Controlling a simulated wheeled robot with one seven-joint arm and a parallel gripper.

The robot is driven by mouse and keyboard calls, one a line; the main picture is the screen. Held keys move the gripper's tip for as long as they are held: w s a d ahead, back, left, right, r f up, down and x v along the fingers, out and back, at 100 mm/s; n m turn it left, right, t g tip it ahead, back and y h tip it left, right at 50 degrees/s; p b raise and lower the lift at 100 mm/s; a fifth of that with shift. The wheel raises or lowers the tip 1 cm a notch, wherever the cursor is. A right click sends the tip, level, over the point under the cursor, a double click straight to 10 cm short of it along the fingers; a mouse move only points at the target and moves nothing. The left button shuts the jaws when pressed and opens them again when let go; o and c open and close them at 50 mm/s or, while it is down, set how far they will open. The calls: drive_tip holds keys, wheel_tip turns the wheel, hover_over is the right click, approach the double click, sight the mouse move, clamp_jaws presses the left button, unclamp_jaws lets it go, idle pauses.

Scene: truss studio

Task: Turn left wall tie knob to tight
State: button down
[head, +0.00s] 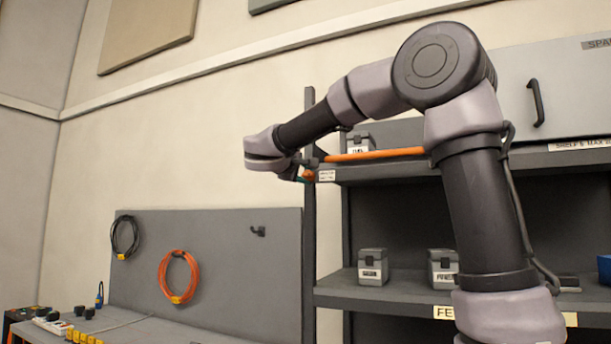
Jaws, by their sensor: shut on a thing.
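The left wall tie knob (308,175) looks like a small orange-red knob at the shelf's left upright, by a small white label (327,175) whose text is too small to read. My gripper (301,170) is at this knob, at the end of my arm, which reaches in from the right and bends back at the wrist. The gripper is small and dark here and is shut on the knob. The fingers are partly hidden, and the knob's marks and turn angle cannot be made out.
An orange bar (375,155) runs along the upper shelf (390,172), close to my forearm. Grey boxes stand on the lower shelf (400,298). A grey pegboard (225,235) with an orange cable coil (178,277) stands left. The wall space left of my wrist is clear.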

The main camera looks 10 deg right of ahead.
drive_tip(key=shift+f, duration=0.15)
drive_tip(key=shift+c, duration=2.3)
unclamp_jaws()
drive_tip(key=v, duration=1.1)
drive_tip(key=shift+d, duration=0.1)
